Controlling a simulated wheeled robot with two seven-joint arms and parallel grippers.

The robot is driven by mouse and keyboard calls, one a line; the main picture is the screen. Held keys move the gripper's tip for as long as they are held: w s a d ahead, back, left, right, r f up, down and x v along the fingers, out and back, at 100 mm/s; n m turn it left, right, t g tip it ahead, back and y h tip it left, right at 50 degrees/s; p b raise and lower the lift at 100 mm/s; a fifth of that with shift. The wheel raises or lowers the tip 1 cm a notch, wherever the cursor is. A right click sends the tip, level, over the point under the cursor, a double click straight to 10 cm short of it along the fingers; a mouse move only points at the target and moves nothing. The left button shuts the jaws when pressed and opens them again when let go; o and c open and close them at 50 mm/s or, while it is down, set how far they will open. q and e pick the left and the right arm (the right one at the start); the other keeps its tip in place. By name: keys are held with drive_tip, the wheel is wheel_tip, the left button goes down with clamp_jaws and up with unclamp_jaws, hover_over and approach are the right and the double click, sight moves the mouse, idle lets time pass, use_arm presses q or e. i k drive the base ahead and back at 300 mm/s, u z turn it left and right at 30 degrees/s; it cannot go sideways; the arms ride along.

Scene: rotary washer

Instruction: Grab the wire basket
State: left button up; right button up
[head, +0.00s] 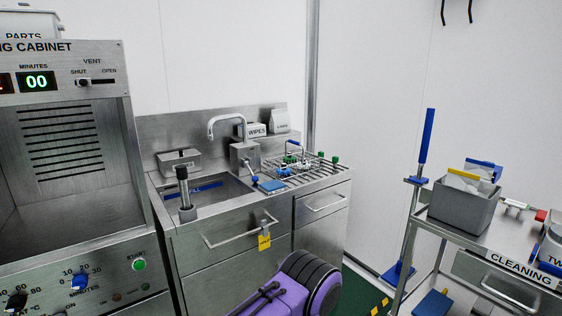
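A small wire-framed thing with a blue top piece (293,143) stands on the ribbed draining area (318,172) right of the sink. It looks like the wire basket, but it is too small and cluttered to be certain. Small white, blue and green parts lie in or around it, and I cannot tell which. Neither of my grippers shows in the head view. A purple and dark grey link of mine fills the bottom middle, in front of the sink unit.
The sink (205,192) has a curved tap (222,120) and a grey upright post. A cabinet (65,150) stands at left. A cleaning cart (500,255) with a grey bin (463,208) stands at right. A blue-handled mop (427,140) stands beside the cart.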

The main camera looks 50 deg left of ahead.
sight(294, 156)
drive_tip(key=u, duration=0.75)
drive_tip(key=i, duration=1.2)
drive_tip(key=u, duration=0.8)
